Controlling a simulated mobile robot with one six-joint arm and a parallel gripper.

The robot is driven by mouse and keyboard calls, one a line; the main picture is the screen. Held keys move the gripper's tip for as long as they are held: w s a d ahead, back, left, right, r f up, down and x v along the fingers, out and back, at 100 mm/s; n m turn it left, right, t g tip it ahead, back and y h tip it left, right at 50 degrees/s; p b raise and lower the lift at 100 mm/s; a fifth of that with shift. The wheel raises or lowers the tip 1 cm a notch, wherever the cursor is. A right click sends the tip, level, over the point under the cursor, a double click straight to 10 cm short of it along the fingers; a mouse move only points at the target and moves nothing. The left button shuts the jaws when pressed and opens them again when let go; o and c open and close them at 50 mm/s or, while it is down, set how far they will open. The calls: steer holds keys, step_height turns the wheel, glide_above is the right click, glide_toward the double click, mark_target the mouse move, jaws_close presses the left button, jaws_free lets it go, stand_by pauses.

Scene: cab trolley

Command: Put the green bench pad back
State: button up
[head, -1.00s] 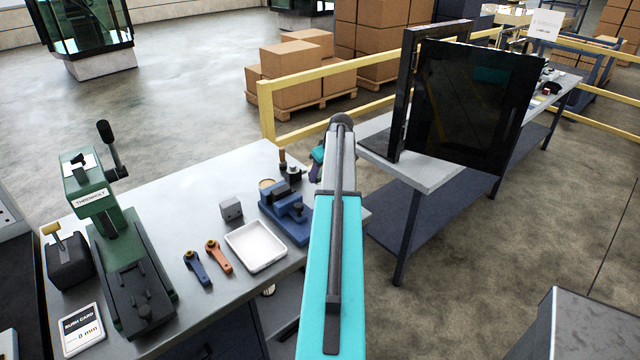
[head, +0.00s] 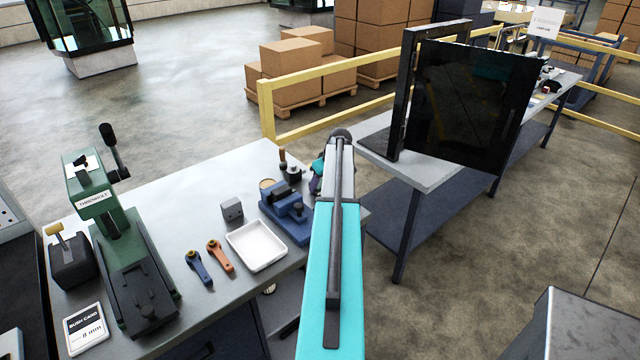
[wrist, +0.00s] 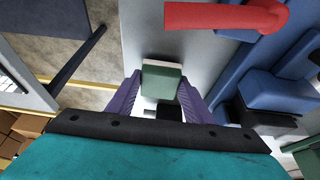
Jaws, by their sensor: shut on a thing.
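The green bench pad (wrist: 162,84) shows in the wrist view as a small green block with a pale edge, between the two purple fingers of my gripper (wrist: 161,100). My gripper is shut on it, over the grey bench top near the bench edge. I cannot tell whether the pad touches the bench. In the head view my gripper (head: 316,184) is mostly hidden behind my arm, at the bench's right end beside the blue vise (head: 287,212). The pad cannot be made out there.
A red bent handle (wrist: 228,15) and the blue vise body lie close to the fingers. A white tray (head: 257,246), two levers, a grey block (head: 232,209) and a green press (head: 120,245) stand on the bench (head: 185,207). A dark panel (head: 470,105) stands on the second table.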

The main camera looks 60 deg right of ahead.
steer(key=shift+f, duration=0.3)
steer(key=shift+f, duration=0.15)
steer(key=o, duration=1)
steer(key=shift+r, duration=0.25)
steer(key=shift+b+v, duration=0.5)
steer(key=shift+v, duration=0.3)
steer(key=shift+b+v, duration=1.8)
steer(key=shift+v, duration=3.3)
